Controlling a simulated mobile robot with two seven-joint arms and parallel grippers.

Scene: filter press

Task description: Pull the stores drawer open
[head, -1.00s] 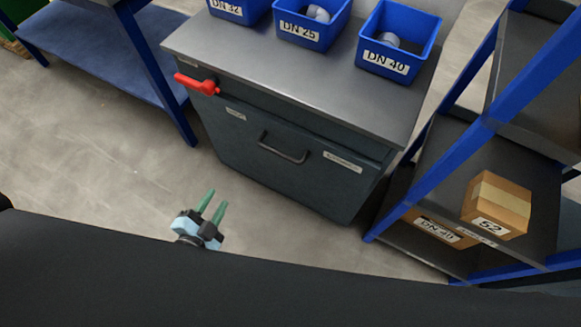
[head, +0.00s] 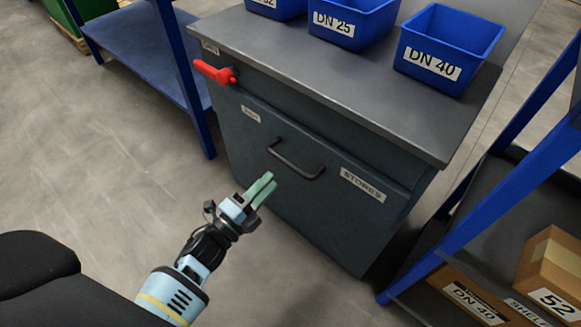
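The stores drawer (head: 250,185) is the dark grey front of a metal cabinet, with a white STORES label (head: 363,184) at its upper right. It looks shut, flush with the cabinet. Its dark bar handle (head: 297,160) runs across the upper middle. My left gripper (head: 268,181) has pale green fingers pointing up at the drawer front. It is just below and left of the handle in the picture. The two fingers show side by side with a narrow gap, and nothing is between them. My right gripper is not in view.
A red lever (head: 214,72) sticks out at the cabinet's upper left, above the drawer. Blue bins (head: 447,52) stand on the worktop (head: 330,75). A blue-framed shelf (head: 470,220) with cartons stands close on the right. The floor (head: 90,180) at left is clear.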

